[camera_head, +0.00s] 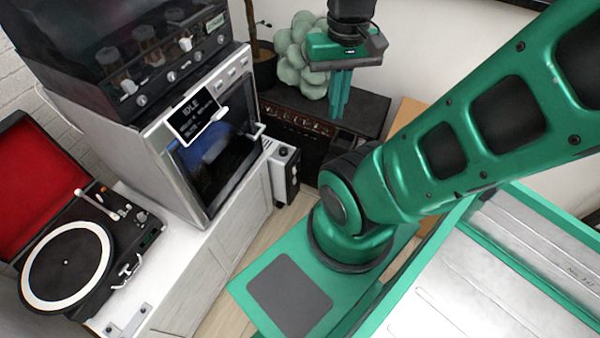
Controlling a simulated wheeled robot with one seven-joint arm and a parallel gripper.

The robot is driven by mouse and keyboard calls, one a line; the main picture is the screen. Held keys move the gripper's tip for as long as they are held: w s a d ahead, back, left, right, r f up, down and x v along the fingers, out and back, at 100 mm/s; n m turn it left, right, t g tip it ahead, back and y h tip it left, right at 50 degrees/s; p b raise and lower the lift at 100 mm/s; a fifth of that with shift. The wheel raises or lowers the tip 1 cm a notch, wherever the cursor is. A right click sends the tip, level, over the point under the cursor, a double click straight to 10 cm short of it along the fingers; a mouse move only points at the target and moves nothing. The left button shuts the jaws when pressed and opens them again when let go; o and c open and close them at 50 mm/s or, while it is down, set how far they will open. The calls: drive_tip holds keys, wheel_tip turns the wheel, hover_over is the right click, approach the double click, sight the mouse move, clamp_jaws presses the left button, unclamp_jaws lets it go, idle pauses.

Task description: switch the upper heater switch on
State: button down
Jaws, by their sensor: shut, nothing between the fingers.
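A small white and black box (285,172), probably the heater, stands on the floor beside the white cabinet. Its narrow black side faces right and carries small dark details. I cannot make out the upper switch or its position at this size. My gripper (340,108) points down, with its green fingers together and nothing between them. In the picture it is above and to the right of the box, in front of the dark amplifier-like cabinet, and looks apart from the box.
A machine (205,140) with an "IDLE" screen and a protruding door handle stands on the white cabinet (205,262), left of the box. A turntable (66,265) is at left. A dark amplifier-like cabinet (298,120) and a round-lobed plant (298,55) stand behind.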

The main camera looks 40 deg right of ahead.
drive_tip(key=w+d+f+t+y, duration=0.1)
drive_tip(key=w+d+f, duration=0.65)
drive_tip(key=f, duration=0.35)
drive_tip(key=w+d+f+y, duration=0.1)
drive_tip(key=w+d+f, duration=0.6)
drive_tip(key=w+f, duration=0.25)
drive_tip(key=s+d+f+m+t, duration=0.1)
drive_tip(key=d+f+m+t, duration=0.1)
drive_tip(key=f, duration=1.5)
drive_tip(key=s+d+f+m+t, duration=0.1)
drive_tip(key=f+m+t, duration=0.4)
drive_tip(key=f, duration=1.2)
drive_tip(key=shift+s+d+f+m+y, duration=0.3)
drive_tip(key=shift+d+m, duration=0.1)
drive_tip(key=shift+d, duration=0.25)
